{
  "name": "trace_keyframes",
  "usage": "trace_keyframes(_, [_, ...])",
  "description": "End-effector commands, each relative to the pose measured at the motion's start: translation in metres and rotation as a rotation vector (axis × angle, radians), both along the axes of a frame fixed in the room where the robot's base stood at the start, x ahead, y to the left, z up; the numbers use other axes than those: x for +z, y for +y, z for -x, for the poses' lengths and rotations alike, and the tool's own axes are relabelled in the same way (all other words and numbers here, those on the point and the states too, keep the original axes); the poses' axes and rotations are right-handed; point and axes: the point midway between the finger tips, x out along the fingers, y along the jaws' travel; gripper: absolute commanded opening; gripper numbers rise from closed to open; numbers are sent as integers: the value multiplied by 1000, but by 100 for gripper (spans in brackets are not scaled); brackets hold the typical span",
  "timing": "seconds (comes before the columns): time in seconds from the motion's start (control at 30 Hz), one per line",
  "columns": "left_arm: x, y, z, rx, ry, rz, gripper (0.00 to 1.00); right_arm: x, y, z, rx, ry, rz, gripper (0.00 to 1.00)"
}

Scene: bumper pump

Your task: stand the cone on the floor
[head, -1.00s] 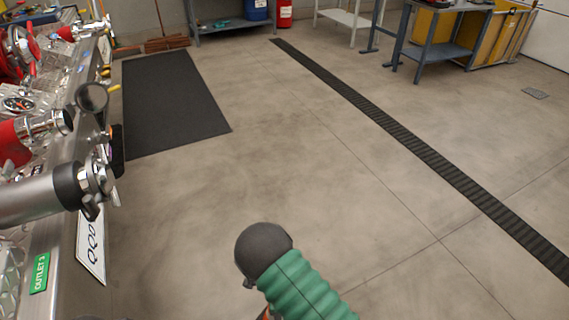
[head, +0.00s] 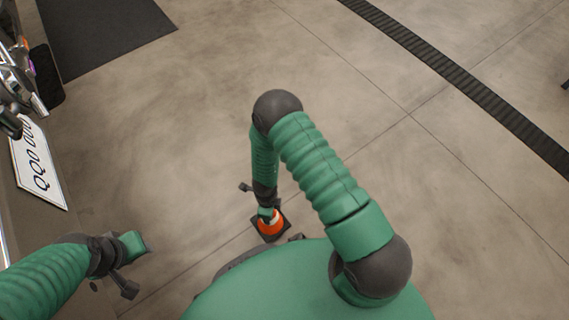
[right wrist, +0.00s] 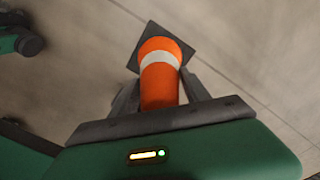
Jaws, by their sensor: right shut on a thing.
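The orange cone (head: 271,228) with a white band and dark square base is below the middle of the head view, near my body. My right gripper (head: 267,211) is above it, shut on its upper part. In the right wrist view the cone (right wrist: 160,82) lies between the two dark fingers, its tip end toward the palm and its base away, toward the floor. The cone looks about upright. I cannot tell whether its base touches the floor. My left gripper (head: 138,245) is at the lower left, away from the cone; its fingers are not clear.
The concrete floor (head: 210,150) around the cone is clear. A black mat (head: 105,35) lies at the upper left, and a dark drain strip (head: 470,85) crosses the upper right. The truck's bumper with a licence plate (head: 38,162) is along the left edge.

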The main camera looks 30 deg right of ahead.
Motion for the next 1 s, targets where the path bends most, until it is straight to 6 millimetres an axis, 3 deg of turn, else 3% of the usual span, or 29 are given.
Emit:
trace_keyframes(0.6, [-49,0,0,0,0,0,36,-15,-108,-50,0,-3,1,0])
trace_keyframes(1.0, [-58,0,0,0,0,0,36,-15,-130,-60,1,-3,1,0])
